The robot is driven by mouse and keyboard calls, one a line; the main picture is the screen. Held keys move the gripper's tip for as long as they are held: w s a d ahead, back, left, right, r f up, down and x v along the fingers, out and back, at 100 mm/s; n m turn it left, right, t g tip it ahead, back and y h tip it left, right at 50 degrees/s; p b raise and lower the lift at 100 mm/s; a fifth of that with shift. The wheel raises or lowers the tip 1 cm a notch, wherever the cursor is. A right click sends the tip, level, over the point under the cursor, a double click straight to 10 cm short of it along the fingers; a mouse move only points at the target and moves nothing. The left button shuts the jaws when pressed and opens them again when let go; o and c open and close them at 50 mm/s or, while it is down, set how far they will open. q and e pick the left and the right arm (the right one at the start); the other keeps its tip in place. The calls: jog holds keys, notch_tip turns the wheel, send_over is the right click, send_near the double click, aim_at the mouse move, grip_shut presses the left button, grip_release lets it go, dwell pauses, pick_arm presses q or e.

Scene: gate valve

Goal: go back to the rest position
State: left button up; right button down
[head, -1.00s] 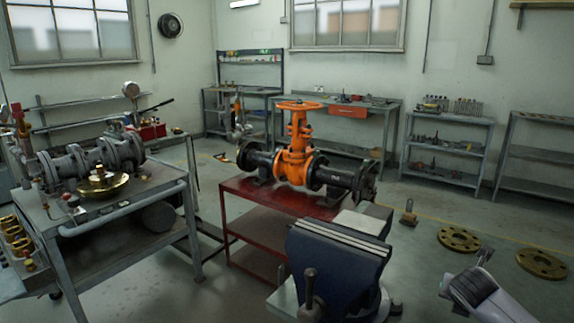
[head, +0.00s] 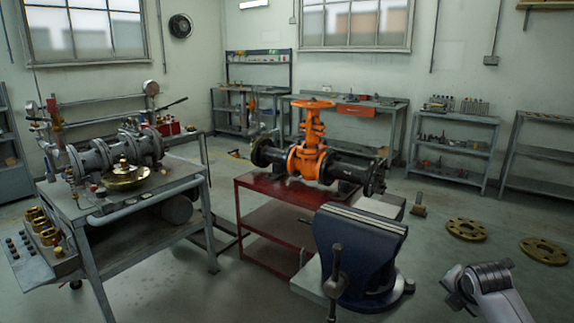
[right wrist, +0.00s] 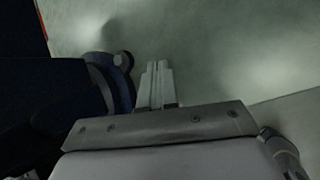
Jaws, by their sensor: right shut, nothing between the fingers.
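My right gripper (right wrist: 157,68) shows in the right wrist view with its two fingers together and nothing between them. The orange gate valve (head: 308,160) stands upright in a black pipe on the red table (head: 275,188), well away from my right arm. My left gripper is in neither view.
A grey cart (head: 140,208) with a flanged pipe assembly stands at the left. Workbenches and shelves (head: 452,150) line the back wall. The floor between cart and red table is partly clear.

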jog(key=w+a+r+m+t+y, duration=0.1)
jog(key=w+r+m+t, duration=0.35)
jog(key=r+m, duration=0.4)
jog(key=w+a+r+m+t, duration=0.1)
jog(key=w+r+m+t, duration=0.35)
jog(key=m, duration=0.75)
jog(key=s+a+f+g+y, duration=0.1)
jog(key=s+a+f, duration=0.4)
jog(key=s+f, duration=0.4)
jog(key=s+a+f+g+y, duration=0.1)
jog(key=s+a+f+y, duration=0.1)
jog(key=s+a+f, duration=0.6)
jog(key=s+a+f+g, duration=0.1)
jog(key=s+f, duration=0.2)
jog(key=s, duration=0.4)
jog(key=s+a+f+m+g, duration=0.1)
jog(key=s+a+f, duration=0.1)
jog(key=s+f, duration=0.2)
jog(key=s+a+f+g+y, duration=0.1)
jog(key=s+f, duration=0.3)
jog(key=s, duration=0.7)
jog(key=shift+a+g, duration=0.25)
jog(key=shift+g, duration=0.05)
jog(key=shift+s+d+f+m, duration=0.1)
jog(key=shift+s+m, duration=0.05)
jog(key=shift+m, duration=0.1)
